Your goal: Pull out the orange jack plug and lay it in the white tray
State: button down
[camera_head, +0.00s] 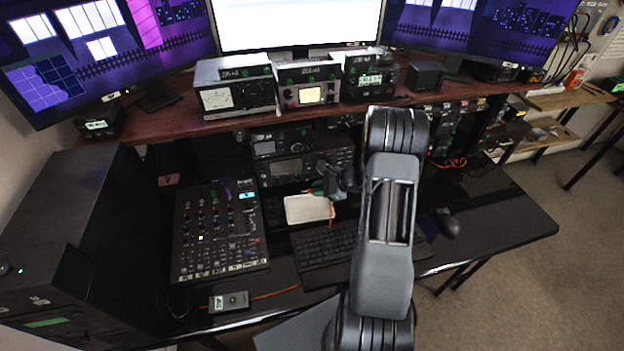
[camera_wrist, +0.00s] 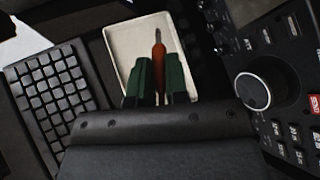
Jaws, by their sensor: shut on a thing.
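The orange jack plug (camera_wrist: 157,56) is held between the two green fingers of my gripper (camera_wrist: 157,80) in the wrist view. Its narrow tip points up the picture, and its lower part is hidden between the fingers. The white tray (camera_wrist: 122,40) lies behind the plug in that view. In the head view the white tray (camera_head: 305,209) sits between the mixer and the keyboard area, and my gripper (camera_head: 322,188) is at its upper right. A thin orange-red piece shows below the gripper, over the tray's right side. I cannot tell whether the plug touches the tray.
A black mixer (camera_head: 218,235) stands left of the tray, and a keyboard (camera_head: 325,245) lies in front of it. A radio (camera_head: 300,165) stands behind. A large knob (camera_wrist: 252,92) is close to the right of my gripper in the wrist view. A mouse (camera_head: 447,222) lies at right.

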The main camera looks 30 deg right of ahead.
aim_at(310, 208)
jog(key=shift+w+f, duration=0.15)
jog(key=shift+f, duration=0.1)
jog(key=shift+f+b, duration=1.95)
jog(key=shift+f, duration=1.15)
jog(key=shift+f+b, duration=0.8)
jog(key=shift+b, duration=0.05)
jog(key=shift+f+b, duration=0.35)
jog(key=shift+b, duration=0.1)
jog(key=c, duration=1.1)
grip_release()
jog(key=shift+r, duration=0.2)
jog(key=shift+r+p, duration=0.85)
jog(key=shift+r, duration=0.4)
